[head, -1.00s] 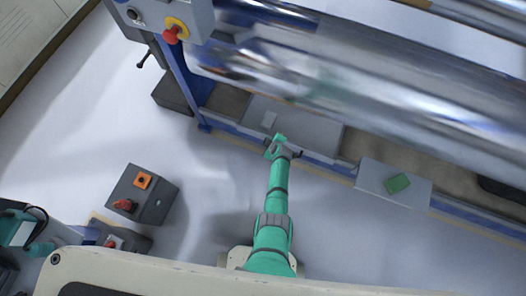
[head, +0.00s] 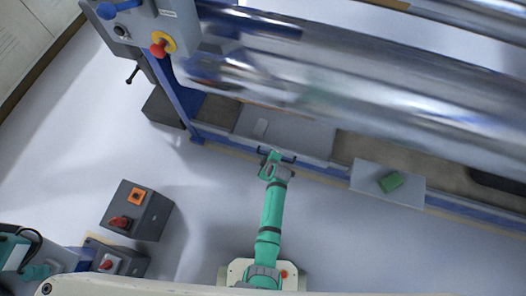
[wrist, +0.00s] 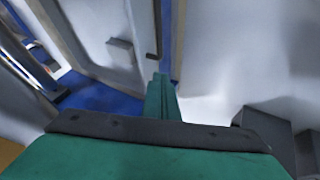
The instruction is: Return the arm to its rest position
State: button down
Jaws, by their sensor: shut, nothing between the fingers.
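My arm is teal with grey joints. In the head view it reaches up from its white base (head: 236,272) toward the roller machine. My gripper (head: 277,156) is at the arm's far end, by the machine's lower front edge. It is shut and empty. In the wrist view the teal gripper (wrist: 160,98) points away from the camera, with its fingers close together. The machine's blue and grey frame lies beyond it. Any contact with the frame cannot be told from these views.
Large shiny rollers (head: 380,95) span the upper right. A green block (head: 391,182) lies on a grey plate (head: 410,194) right of my gripper. A dark control box (head: 150,213) with a red knob stands at the left. The pale floor between the box and my arm is clear.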

jog(key=s+r+m+t+h, duration=0.15)
jog(key=s+r+m, duration=0.3)
jog(key=s, duration=0.55)
jog(key=s+r+m+t+h, duration=0.15)
jog(key=s+r+m, duration=0.35)
jog(key=s, duration=0.5)
jog(key=s+d+r+m+t, duration=0.1)
jog(key=s+r, duration=0.3)
jog(key=r, duration=0.6)
jog(key=s+r+m+t, duration=0.2)
jog(key=s+r, duration=0.3)
jog(key=r, duration=0.5)
jog(key=s+d+r+m+t, duration=0.1)
jog(key=s+r, duration=0.3)
jog(key=r, duration=0.6)
jog(key=shift+s+d+m+t, duration=0.35)
jog(key=shift+s+t, duration=0.05)
jog(key=shift+t, duration=0.4)
jog(key=shift+w+d, duration=0.1)
